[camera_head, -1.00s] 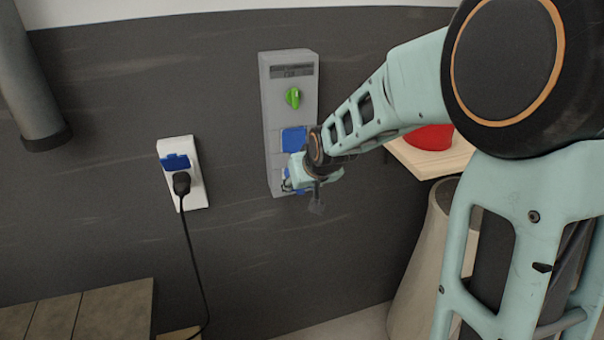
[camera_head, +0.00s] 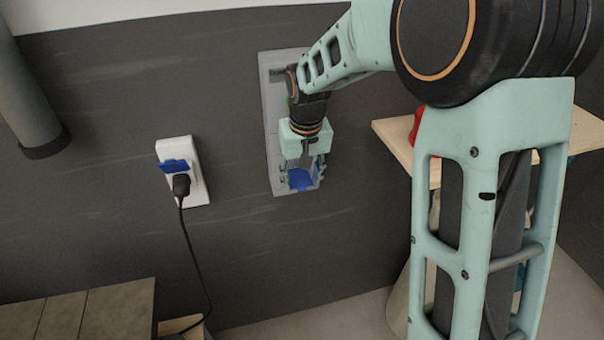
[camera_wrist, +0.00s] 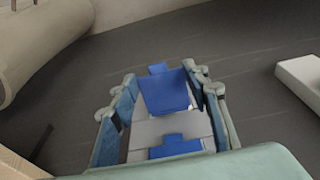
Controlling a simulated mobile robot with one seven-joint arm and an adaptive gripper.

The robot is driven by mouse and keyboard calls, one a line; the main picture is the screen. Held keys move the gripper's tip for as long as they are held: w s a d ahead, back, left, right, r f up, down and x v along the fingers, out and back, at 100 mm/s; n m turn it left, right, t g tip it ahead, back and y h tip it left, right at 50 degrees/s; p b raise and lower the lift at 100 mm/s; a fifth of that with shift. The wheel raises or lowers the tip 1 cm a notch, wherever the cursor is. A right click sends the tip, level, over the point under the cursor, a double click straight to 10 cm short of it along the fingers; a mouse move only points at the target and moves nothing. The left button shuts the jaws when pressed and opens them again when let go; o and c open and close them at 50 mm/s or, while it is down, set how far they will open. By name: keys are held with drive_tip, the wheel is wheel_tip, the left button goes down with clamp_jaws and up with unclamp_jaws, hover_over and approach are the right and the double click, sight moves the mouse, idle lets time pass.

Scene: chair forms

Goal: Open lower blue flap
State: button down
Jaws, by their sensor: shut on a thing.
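A tall grey box (camera_head: 271,120) is on the dark wall, with its upper part behind my arm. The lower blue flap (camera_head: 301,180) shows at the box's bottom, below my gripper (camera_head: 302,172). In the wrist view the lower flap (camera_wrist: 166,92) lies between the fingertips of my gripper (camera_wrist: 160,84), which is shut on it. The flap looks tilted out from the grey face; its exact angle is hard to tell. The upper blue flap (camera_wrist: 175,146) lies nearer the camera in the wrist view and is hidden in the head view.
A white socket (camera_head: 200,192) with a raised blue cover and a black plug (camera_head: 181,185) is left of the box. A black cable hangs below it. A wooden shelf (camera_head: 392,133) with a red object is at right. Wall below the box is clear.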

drive_tip(key=c, duration=1.1)
unclamp_jaws()
drive_tip(key=shift+f, duration=0.1)
drive_tip(key=r, duration=0.4)
drive_tip(key=s+r, duration=0.1)
drive_tip(key=r, duration=0.3)
drive_tip(key=s+r, duration=0.1)
drive_tip(key=r, duration=0.3)
drive_tip(key=shift+d, duration=0.3)
